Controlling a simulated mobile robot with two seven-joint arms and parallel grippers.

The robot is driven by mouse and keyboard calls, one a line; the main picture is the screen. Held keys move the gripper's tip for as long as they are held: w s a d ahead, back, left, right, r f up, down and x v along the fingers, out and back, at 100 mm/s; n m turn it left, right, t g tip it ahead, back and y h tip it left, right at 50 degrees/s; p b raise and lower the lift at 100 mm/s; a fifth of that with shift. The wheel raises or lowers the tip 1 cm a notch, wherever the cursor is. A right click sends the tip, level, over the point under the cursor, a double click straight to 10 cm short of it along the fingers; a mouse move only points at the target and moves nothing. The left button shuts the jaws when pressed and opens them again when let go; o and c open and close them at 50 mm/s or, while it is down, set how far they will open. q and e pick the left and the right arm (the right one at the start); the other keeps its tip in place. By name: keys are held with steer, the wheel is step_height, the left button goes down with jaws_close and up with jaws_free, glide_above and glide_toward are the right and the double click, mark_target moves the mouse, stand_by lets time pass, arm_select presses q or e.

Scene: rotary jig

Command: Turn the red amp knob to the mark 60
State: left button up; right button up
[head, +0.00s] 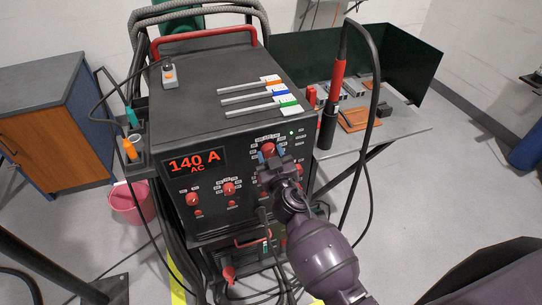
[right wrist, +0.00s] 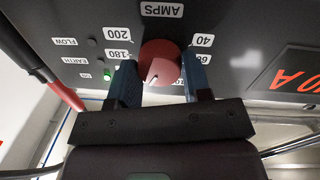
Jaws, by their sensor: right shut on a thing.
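The red amp knob (head: 268,148) is at the top of the front panel of the dark welding machine (head: 215,122). In the right wrist view, the knob (right wrist: 160,60) is seen upside down below the AMPS label, with a white pointer line toward the lower left. My right gripper (head: 272,160) is shut on the knob, with one blue finger on each side. The mark 60 (right wrist: 202,58) is partly hidden by a finger; 40, 180 and 200 are readable. My left gripper is out of view.
Smaller red knobs (head: 228,188) sit lower on the panel. A torch with a red and black handle (head: 331,110) and looping cable stands at the right, close to my arm. Electrode packs (head: 262,95) lie on top. A pink bucket (head: 130,203) stands left.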

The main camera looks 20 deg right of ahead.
steer(key=n+b, duration=0.1)
steer(key=n, duration=0.2)
steer(key=shift+f, duration=0.15)
steer(key=n+b, duration=0.1)
steer(key=n, duration=0.1)
steer(key=shift+n, duration=0.4)
steer(key=n, duration=0.3)
steer(key=shift+n+t+y, duration=0.3)
steer(key=shift+n, duration=0.1)
steer(key=shift+n+b, duration=0.3)
steer(key=shift+n, duration=0.7)
steer(key=n, duration=0.2)
steer(key=shift+n, duration=0.4)
steer(key=n, duration=0.3)
steer(key=shift+n+y, duration=0.3)
steer(key=shift+n, duration=0.1)
steer(key=n+p, duration=0.1)
steer(key=n, duration=0.3)
steer(key=shift+d+n+y+p, duration=0.1)
steer(key=shift+n+y+p, duration=0.2)
steer(key=shift+n, duration=0.7)
